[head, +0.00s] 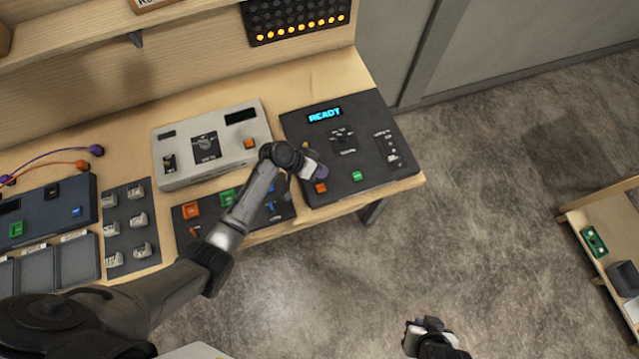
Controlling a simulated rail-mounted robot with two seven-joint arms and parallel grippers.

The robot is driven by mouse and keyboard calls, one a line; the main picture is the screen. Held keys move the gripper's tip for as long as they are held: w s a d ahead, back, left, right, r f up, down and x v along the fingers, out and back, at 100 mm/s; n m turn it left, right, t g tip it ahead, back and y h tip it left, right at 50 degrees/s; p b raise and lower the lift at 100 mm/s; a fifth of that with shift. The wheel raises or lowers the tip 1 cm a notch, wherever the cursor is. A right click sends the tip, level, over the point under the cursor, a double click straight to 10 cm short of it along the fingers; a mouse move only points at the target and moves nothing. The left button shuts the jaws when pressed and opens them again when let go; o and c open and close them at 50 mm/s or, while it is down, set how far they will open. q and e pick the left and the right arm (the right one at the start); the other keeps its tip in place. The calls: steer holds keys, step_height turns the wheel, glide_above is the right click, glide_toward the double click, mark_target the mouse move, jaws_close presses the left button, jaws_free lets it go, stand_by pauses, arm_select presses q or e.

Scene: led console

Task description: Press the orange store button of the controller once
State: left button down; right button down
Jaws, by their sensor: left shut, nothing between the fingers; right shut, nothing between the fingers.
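The dark console (362,122) with a lit blue READY display (325,115) stands at the right end of the bench. It has an orange button (321,187) and a green button (357,176) along its front. Labels are too small to read, so I cannot tell which orange button is marked store. My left gripper (314,170) is shut and empty, over the front left part of this console, close to its orange button. I cannot tell whether it touches anything. My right gripper (428,326) is shut and empty, low over the floor, away from the bench.
A light grey device (177,135) with its own orange button (249,143) stands left of the console. A dark panel with another orange button (191,209) lies partly under my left arm. A row of lit amber lamps (298,30) is above. A low shelf is at right.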

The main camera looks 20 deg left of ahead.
mark_target(320, 186)
arm_select(q)
steer(key=shift+f, duration=0.15)
step_height(320, 186, down, 9)
steer(key=b, duration=0.7)
steer(key=shift+r+b, duration=0.2)
steer(key=shift+b, duration=0.2)
stand_by(0.6)
stand_by(0.9)
steer(key=shift+f, duration=0.15)
steer(key=shift+f+b, duration=0.25)
steer(key=shift+b, duration=0.05)
